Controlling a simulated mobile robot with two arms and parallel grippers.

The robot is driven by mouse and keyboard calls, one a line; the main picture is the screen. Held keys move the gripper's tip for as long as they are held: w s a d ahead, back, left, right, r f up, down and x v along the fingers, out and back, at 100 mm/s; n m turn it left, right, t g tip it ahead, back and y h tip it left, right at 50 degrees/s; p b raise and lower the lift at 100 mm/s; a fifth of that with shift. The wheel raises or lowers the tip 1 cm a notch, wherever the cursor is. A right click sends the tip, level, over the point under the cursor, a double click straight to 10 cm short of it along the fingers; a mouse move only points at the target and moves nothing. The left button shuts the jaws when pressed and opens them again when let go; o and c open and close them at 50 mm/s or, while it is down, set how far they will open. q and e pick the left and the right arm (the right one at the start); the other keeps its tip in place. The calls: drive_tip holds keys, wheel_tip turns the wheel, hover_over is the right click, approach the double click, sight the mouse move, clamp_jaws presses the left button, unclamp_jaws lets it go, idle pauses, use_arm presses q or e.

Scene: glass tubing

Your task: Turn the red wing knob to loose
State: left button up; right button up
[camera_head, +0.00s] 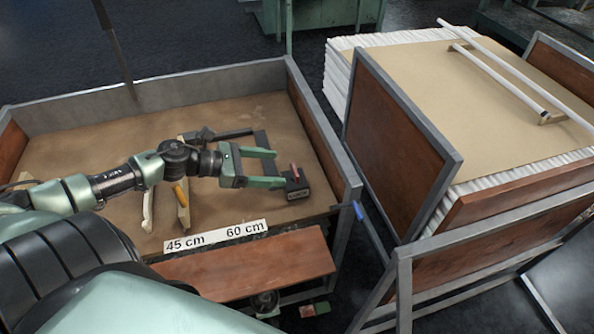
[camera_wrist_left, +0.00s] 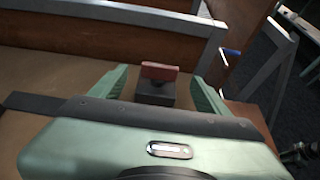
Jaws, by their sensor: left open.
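The red wing knob (camera_head: 294,171) stands on top of a small dark block (camera_head: 297,190) near the right end of the tan bench top. In the left wrist view the knob (camera_wrist_left: 159,71) shows as a flat red wing on a dark base, between the two green fingers. My left gripper (camera_head: 279,169) is open, with one finger on each side of the knob. The fingers look apart from the knob, though I cannot tell the exact gap. My right gripper is not in view.
A label strip (camera_head: 215,236) reading 45 cm and 60 cm lies along the front edge. A raised grey-framed border (camera_head: 318,122) bounds the bench right of the knob. A cart (camera_head: 400,150) with glass tubes (camera_head: 500,78) stands further right.

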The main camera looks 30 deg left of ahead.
sight(293, 169)
use_arm(q)
drive_tip(key=shift+x, duration=1)
drive_tip(key=x, duration=0.3)
drive_tip(key=shift+w+d, duration=0.25)
drive_tip(key=shift+w, duration=0.1)
drive_tip(key=shift+w+d+f, duration=0.35)
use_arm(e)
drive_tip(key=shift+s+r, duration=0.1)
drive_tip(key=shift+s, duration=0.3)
